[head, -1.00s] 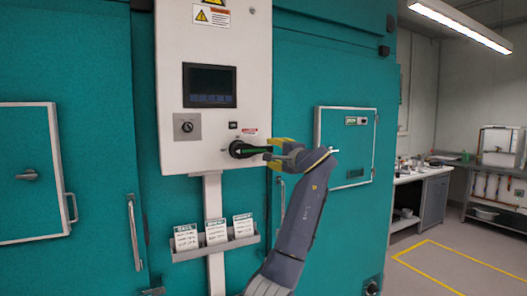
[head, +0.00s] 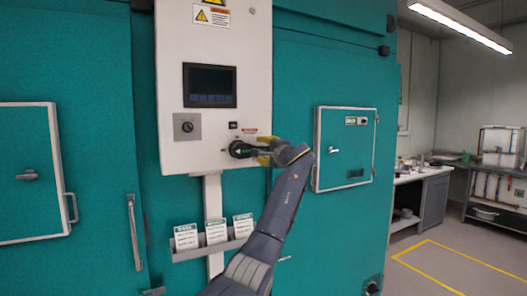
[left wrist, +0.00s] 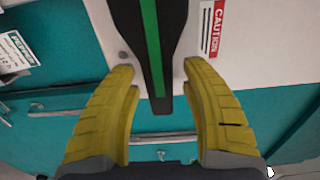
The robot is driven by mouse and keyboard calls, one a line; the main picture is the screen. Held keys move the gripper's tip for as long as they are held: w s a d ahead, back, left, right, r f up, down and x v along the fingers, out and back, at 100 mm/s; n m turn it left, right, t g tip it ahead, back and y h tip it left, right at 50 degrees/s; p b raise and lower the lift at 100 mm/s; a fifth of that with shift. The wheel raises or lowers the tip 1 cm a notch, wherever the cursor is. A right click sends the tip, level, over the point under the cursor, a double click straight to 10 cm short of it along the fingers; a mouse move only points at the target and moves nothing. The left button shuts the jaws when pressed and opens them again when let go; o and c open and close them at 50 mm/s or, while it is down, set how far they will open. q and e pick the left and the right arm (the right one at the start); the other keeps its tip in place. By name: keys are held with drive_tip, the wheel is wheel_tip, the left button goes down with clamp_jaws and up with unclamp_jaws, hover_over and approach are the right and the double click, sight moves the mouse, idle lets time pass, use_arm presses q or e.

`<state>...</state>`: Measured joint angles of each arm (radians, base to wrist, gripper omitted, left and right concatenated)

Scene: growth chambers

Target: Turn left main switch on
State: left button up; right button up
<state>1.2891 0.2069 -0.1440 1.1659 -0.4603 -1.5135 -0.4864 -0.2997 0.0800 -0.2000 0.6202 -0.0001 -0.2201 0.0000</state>
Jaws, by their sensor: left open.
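The main switch (head: 238,149) is a black rotary handle with a green stripe, low on the white control panel. It points right, roughly level, in the head view. My left gripper (head: 264,152) is at its right end, with yellow fingers covering part of the handle. In the left wrist view the handle (left wrist: 151,45) runs down between the two open yellow fingers of my left gripper (left wrist: 160,75). A gap shows on each side, so the fingers seem not to press on it. My right gripper is in neither view.
The white panel (head: 215,60) carries a dark screen (head: 209,85) and a small selector knob (head: 187,127). A grey holder (head: 190,252) with cards is below. Teal chamber doors with handles stand on both sides. A caution label (left wrist: 212,28) is beside the switch.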

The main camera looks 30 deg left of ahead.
use_arm(q)
clamp_jaws()
drive_tip(key=shift+s+a+f, duration=0.1)
drive_tip(key=shift+a, duration=0.05)
idle(0.4)
